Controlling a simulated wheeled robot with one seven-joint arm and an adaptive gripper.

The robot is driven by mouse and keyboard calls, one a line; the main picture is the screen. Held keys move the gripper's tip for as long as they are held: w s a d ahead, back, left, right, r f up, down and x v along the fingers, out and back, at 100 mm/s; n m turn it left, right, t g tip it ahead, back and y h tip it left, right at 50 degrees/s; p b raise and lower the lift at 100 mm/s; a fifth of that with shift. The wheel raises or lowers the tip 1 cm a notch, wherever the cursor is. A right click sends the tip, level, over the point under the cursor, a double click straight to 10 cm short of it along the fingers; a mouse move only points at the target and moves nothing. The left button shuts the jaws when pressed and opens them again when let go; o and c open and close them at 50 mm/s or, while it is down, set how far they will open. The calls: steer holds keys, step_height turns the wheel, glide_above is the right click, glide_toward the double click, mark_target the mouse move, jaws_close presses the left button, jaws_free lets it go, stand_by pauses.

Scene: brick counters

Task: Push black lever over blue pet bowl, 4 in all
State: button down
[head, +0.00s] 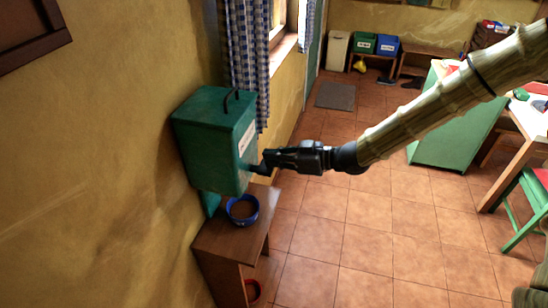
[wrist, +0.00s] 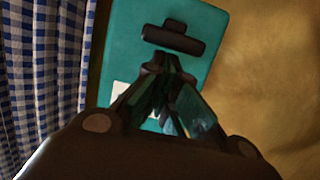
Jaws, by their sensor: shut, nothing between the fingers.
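A green dispenser box (head: 208,135) hangs on the wall above a wooden shelf. Its black lever (wrist: 173,40) sticks out from the green face in the wrist view. In the head view the lever (head: 254,168) is a small dark piece low on the box's right face. The blue pet bowl (head: 242,210) stands on the shelf below, holding brown food. My gripper (head: 265,164) is shut and empty, its fingertips (wrist: 163,62) right at the lever. I cannot tell whether they touch it.
The wooden shelf (head: 217,250) has a red bowl (head: 253,291) on its lower level. A blue checked curtain (head: 247,55) hangs close behind the box. The tiled floor to the right is clear up to a green cabinet (head: 455,135).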

steer(key=shift+f+b, duration=1)
steer(key=shift+f, duration=0.85)
steer(key=shift+r, duration=0.1)
step_height(320, 180, up, 4)
steer(key=p, duration=0.3)
steer(key=b+v, duration=0.3)
steer(key=v, duration=0.7)
